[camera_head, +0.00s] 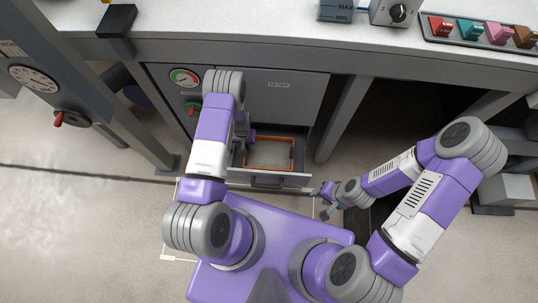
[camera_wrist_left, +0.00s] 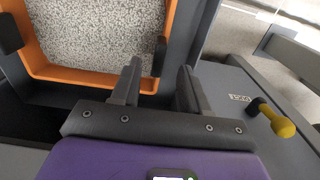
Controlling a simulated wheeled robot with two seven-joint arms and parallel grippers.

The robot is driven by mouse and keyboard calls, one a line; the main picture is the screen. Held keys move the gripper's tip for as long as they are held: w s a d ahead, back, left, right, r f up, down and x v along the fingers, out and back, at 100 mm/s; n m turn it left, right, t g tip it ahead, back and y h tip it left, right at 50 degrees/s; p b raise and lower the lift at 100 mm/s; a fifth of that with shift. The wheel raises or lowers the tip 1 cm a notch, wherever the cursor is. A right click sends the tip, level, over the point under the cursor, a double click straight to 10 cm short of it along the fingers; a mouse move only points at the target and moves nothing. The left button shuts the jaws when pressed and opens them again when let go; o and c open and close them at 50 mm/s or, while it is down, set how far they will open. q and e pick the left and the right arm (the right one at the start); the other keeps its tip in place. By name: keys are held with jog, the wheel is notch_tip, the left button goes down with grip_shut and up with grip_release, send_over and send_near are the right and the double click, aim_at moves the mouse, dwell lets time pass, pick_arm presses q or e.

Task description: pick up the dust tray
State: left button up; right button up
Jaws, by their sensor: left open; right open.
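The dust tray (camera_head: 292,153) has an orange rim and is filled with grey speckled dust. It sits in the open drawer (camera_head: 262,180) under the bench. In the left wrist view the tray (camera_wrist_left: 80,77) has dark grips on two opposite sides. My left gripper (camera_head: 243,148) is open at the drawer's left side. In the left wrist view its fingers (camera_wrist_left: 158,78) appear on either side of the tray's right wall, near a corner; contact cannot be told. My right gripper (camera_head: 325,203) is open and empty, to the right of the drawer front.
The filter cabinet (camera_head: 283,97) stands behind the drawer, beneath the worktop (camera_head: 260,45). A bench leg (camera_head: 342,118) stands to the right. In the left wrist view a yellow-ended knob (camera_wrist_left: 276,120) sits on a labelled panel. Open floor lies at the left.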

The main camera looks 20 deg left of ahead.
pick_arm(q)
notch_tip(320, 180, down, 4)
jog(key=shift+d+f+b, duration=0.1)
jog(key=shift+f+b, duration=0.15)
jog(key=shift+b, duration=0.7)
jog(key=shift+r, duration=0.1)
grip_shut()
